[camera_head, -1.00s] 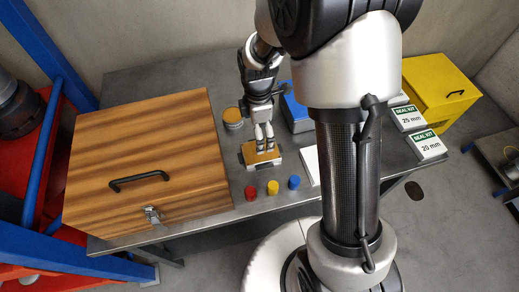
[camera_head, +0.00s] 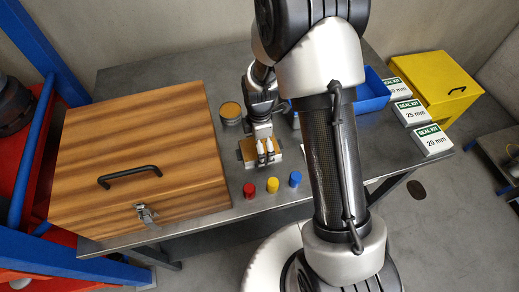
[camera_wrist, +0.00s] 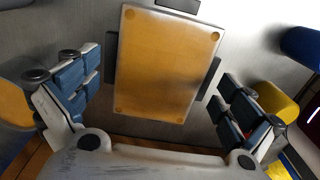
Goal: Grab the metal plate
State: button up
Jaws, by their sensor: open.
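The metal plate is a flat, brass-coloured rectangle (camera_head: 247,150) on a small light base on the grey workbench. In the wrist view the plate (camera_wrist: 165,65) fills the middle, with a round mark near each corner. My gripper (camera_head: 265,150) points down over the plate and hides part of it in the head view. In the wrist view my gripper (camera_wrist: 160,95) is open, with one blue-padded finger on each side of the plate and a gap to both. Whether the fingertips reach plate height is hard to tell.
A wooden box (camera_head: 140,160) stands left. Red (camera_head: 249,190), yellow (camera_head: 272,185) and blue (camera_head: 295,179) cylinders stand in front of the plate. A round tin (camera_head: 230,112) is behind it. A blue bin (camera_head: 370,92) and seal kit boxes (camera_head: 408,112) are right.

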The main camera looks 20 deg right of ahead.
jog(key=shift+c, duration=0.4)
jog(key=shift+r, duration=0.1)
jog(key=c, duration=1.6)
